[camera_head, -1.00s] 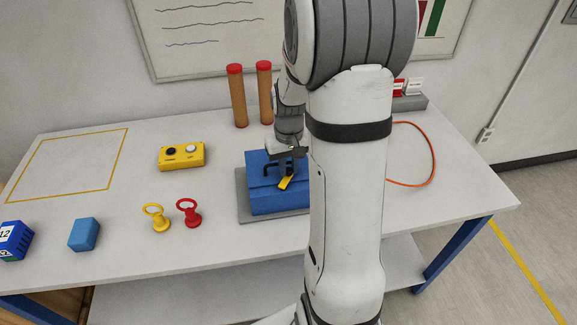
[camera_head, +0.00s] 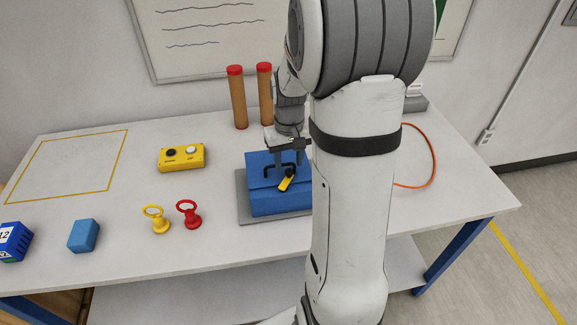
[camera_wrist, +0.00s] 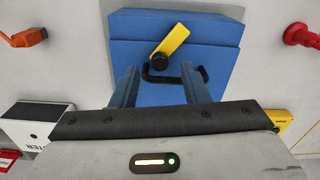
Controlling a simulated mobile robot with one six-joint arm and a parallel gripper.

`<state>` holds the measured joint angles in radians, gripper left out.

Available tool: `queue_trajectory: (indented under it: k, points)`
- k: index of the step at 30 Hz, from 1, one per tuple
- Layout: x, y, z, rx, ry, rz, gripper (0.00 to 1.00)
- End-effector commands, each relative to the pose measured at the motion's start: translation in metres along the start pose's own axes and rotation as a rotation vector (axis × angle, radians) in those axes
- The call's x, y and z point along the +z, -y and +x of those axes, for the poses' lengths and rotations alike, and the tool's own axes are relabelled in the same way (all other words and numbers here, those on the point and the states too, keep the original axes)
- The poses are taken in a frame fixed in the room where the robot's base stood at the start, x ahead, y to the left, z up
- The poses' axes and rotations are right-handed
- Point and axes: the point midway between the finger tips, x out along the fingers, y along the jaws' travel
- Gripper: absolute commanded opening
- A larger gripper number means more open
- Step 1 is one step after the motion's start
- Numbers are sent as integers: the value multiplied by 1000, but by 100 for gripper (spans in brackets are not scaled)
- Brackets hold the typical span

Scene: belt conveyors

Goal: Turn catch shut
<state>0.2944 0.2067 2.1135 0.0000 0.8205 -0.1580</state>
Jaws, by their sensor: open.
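The blue box (camera_head: 277,201) has a black handle (camera_wrist: 177,77) and a yellow catch (camera_head: 287,181). In the wrist view the catch (camera_wrist: 172,39) is a slanted yellow lever on a black pivot (camera_wrist: 160,61), pointing away from the handle toward the upper right. My gripper (camera_wrist: 159,69) is open, its two fingers apart on either side of the handle's middle and the pivot. In the head view my gripper (camera_head: 288,161) is above the box. I cannot tell whether the fingers touch anything. My arm hides the box's right side in the head view.
The box stands on a grey plate (camera_head: 243,206). A yellow button box (camera_head: 181,157), yellow and red ringed pegs (camera_head: 155,220) (camera_head: 189,215) and a blue block (camera_head: 84,235) are to its left. Two red-topped cylinders (camera_head: 238,97) (camera_head: 264,92) stand behind. An orange cable (camera_head: 434,165) lies right.

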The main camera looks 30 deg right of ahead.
Motion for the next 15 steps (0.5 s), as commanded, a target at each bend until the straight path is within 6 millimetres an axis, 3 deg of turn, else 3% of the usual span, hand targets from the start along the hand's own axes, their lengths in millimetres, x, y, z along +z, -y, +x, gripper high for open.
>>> queue_trajectory:
  k: [7,15]
  points:
    - [-1,0,-39,1,-4,0,41]
    - [-1,0,-50,0,-1,0,41]
